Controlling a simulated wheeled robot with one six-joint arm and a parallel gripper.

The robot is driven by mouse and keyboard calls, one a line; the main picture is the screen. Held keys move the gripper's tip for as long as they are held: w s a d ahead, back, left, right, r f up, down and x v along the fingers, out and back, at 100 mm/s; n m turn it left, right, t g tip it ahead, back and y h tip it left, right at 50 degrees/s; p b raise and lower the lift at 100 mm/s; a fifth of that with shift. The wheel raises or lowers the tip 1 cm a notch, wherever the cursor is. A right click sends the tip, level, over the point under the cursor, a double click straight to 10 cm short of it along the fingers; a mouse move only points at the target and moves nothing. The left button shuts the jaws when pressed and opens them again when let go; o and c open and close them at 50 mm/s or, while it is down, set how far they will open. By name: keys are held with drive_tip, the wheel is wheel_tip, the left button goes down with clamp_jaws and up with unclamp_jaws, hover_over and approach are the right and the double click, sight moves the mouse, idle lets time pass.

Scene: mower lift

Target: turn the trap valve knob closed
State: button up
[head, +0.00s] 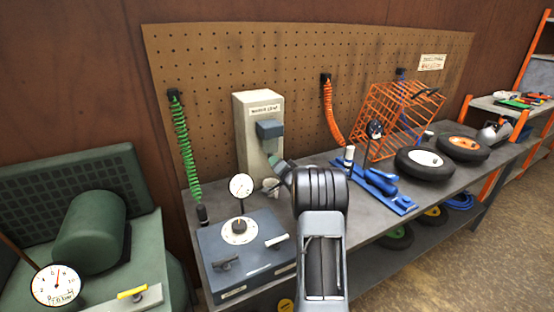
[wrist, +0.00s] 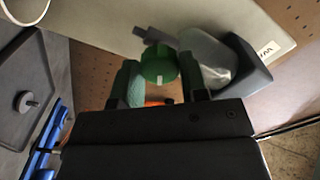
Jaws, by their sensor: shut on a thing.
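The trap valve knob (wrist: 158,68) is a round green knob with a small white mark, in the wrist view. It sits between the two fingers of my gripper (wrist: 160,85), which is shut on it. The knob is next to a grey bowl-like part (wrist: 210,62) on the pale trap cabinet (wrist: 105,22). In the head view the cabinet (head: 245,135) stands upright against the pegboard, with a blue-grey block (head: 269,130) on its front. My gripper (head: 277,168) reaches to just below that block. The knob itself cannot be made out in the head view.
A blue-grey gauge box (head: 230,262) with a dial stands left of my arm. A green hose (head: 185,145) hangs at the left. A blue tool rack (head: 385,195), an orange wire crate (head: 393,120) and black wheels (head: 425,163) are on the bench to the right.

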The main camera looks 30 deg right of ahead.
drive_tip(key=m+p, duration=0.2)
drive_tip(key=m, duration=0.3)
drive_tip(key=shift+p, duration=0.35)
idle(0.5)
drive_tip(key=o, duration=0.9)
drive_tip(key=s+a+b, duration=0.2)
drive_tip(key=s, duration=1.1)
drive_tip(key=shift+s, duration=0.4)
